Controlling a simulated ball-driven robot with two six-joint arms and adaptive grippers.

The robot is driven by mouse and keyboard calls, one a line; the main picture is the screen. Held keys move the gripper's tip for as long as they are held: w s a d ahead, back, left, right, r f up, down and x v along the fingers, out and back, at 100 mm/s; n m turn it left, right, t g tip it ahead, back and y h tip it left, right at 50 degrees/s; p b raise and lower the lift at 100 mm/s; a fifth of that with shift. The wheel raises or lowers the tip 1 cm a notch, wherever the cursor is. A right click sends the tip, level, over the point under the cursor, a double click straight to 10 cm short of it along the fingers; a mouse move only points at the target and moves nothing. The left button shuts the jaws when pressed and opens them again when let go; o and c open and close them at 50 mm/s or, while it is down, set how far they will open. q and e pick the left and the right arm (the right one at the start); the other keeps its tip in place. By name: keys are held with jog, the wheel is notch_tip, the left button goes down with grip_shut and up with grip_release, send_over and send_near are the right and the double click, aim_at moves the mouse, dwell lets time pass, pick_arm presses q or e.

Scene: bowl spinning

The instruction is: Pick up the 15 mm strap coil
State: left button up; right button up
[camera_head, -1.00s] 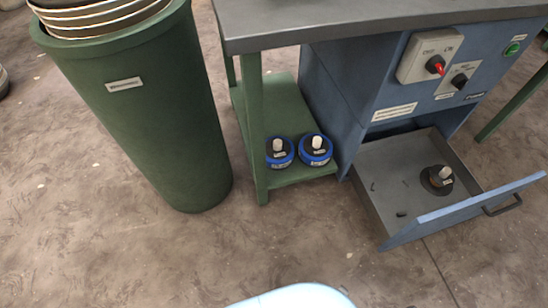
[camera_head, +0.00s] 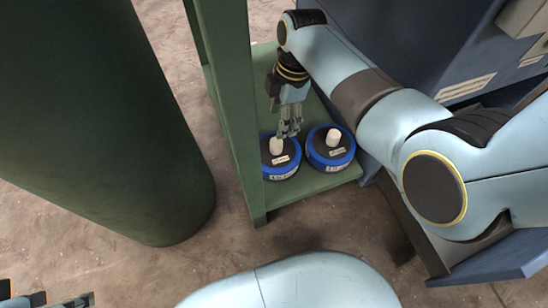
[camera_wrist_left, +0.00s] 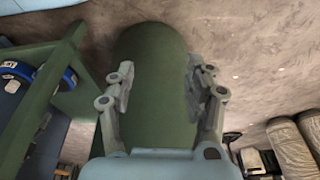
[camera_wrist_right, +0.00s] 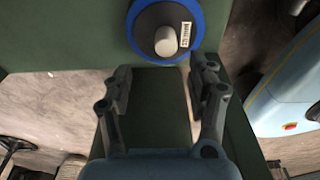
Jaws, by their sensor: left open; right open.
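Two strap coils with blue rims, dark tops and white knobs stand side by side on a green shelf: a left coil (camera_head: 279,158) and a right coil (camera_head: 331,149). Their labels are too small for me to read which is 15 mm. My right gripper (camera_head: 289,131) is open, pointing down just above the left coil and hiding part of it. In the right wrist view one coil (camera_wrist_right: 147,32) lies ahead of the open, empty fingers. My left gripper (camera_wrist_left: 160,77) is open and empty, facing the green bin (camera_wrist_left: 152,60); only part of it shows at the head view's bottom-left corner.
The coils' green shelf (camera_head: 300,196) has a table leg (camera_head: 228,90) at its left front. The tall green bin (camera_head: 90,110) stands left of it. A blue cabinet (camera_head: 425,40) and its open drawer (camera_head: 490,262) are on the right, mostly behind my right arm.

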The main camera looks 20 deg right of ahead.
aim_at(277, 142)
jog(key=f, duration=0.1)
jog(key=f+b, duration=0.1)
jog(key=f, duration=0.1)
jog(key=shift+s+a+f, duration=0.1)
jog(key=shift+s+a, duration=0.05)
jog(key=shift+a, duration=0.05)
jog(key=shift+f, duration=0.15)
jog(key=f+b, duration=0.2)
jog(key=s+f+b, duration=0.1)
jog(key=shift+a+f, duration=0.2)
jog(key=shift+a, duration=0.1)
jog(key=shift+w+a+f+b, duration=0.1)
jog(key=shift+a+f+b, duration=0.05)
jog(key=shift+f+b, duration=0.6)
pick_arm(q)
jog(key=w+f+t, duration=0.3)
jog(key=f+t, duration=0.2)
jog(key=t, duration=0.1)
jog(key=shift+w+d+f, duration=0.2)
jog(key=shift+d+f, duration=0.05)
jog(key=shift+d, duration=0.15)
pick_arm(e)
grip_shut()
